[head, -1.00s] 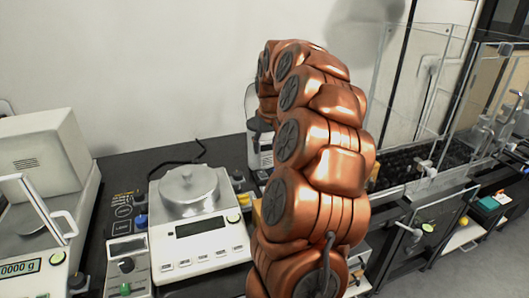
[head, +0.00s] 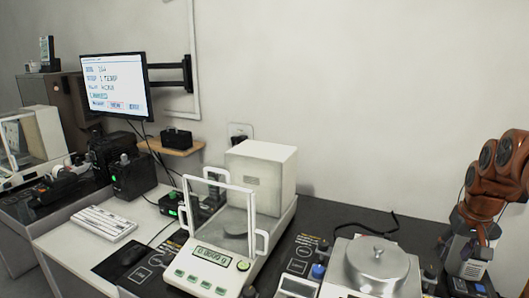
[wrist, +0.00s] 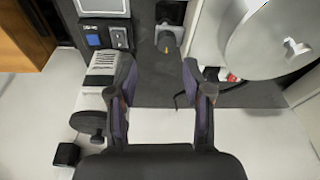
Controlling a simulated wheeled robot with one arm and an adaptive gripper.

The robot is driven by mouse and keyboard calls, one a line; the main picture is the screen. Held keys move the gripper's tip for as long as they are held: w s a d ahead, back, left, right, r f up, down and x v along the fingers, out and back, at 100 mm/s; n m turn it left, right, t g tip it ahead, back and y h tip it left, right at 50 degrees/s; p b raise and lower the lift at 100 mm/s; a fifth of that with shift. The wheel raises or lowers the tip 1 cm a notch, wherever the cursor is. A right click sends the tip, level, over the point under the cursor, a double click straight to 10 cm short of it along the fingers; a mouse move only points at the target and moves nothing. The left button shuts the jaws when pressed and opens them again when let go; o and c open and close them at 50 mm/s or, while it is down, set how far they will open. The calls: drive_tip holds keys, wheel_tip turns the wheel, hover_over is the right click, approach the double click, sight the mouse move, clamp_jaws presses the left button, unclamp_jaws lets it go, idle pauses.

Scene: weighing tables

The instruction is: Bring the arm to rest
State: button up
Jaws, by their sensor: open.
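My copper arm (head: 495,185) shows at the right edge of the head view, bent in front of the wall, and much of it is cut off by the frame. In the wrist view, my gripper (wrist: 162,78) has its two dark fingers spread apart. Nothing is held between them. Behind the fingers is a dark surface with pale areas beside it. A round metal lid with a knob (wrist: 265,40) is at the upper right of that view, apart from the fingers. My gripper does not show in the head view.
An analytical balance with a glass shield (head: 225,215) stands mid-bench. A top-loading balance with a round metal pan (head: 378,265) is at its right, near my arm. A monitor (head: 114,85) and a keyboard (head: 100,224) are at the left.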

drive_tip(key=s+a+r+n+g+p, duration=0.1)
drive_tip(key=s+a, duration=0.2)
drive_tip(key=a, duration=0.4)
drive_tip(key=s+a+r+n+y+p, duration=0.1)
drive_tip(key=s+a, duration=0.2)
drive_tip(key=a, duration=0.4)
drive_tip(key=s+a+r+n+g+p, duration=0.1)
drive_tip(key=s+a+p, duration=0.15)
drive_tip(key=a, duration=0.55)
drive_tip(key=s+a+p, duration=0.1)
drive_tip(key=s+a, duration=0.2)
drive_tip(key=s, duration=0.3)
drive_tip(key=s+a+f+g+p, duration=0.1)
drive_tip(key=s+a, duration=0.2)
drive_tip(key=s, duration=0.3)
drive_tip(key=s+a+f+n+g+p, duration=0.1)
drive_tip(key=s+a, duration=0.2)
drive_tip(key=s, duration=0.3)
drive_tip(key=shift+s, duration=0.35)
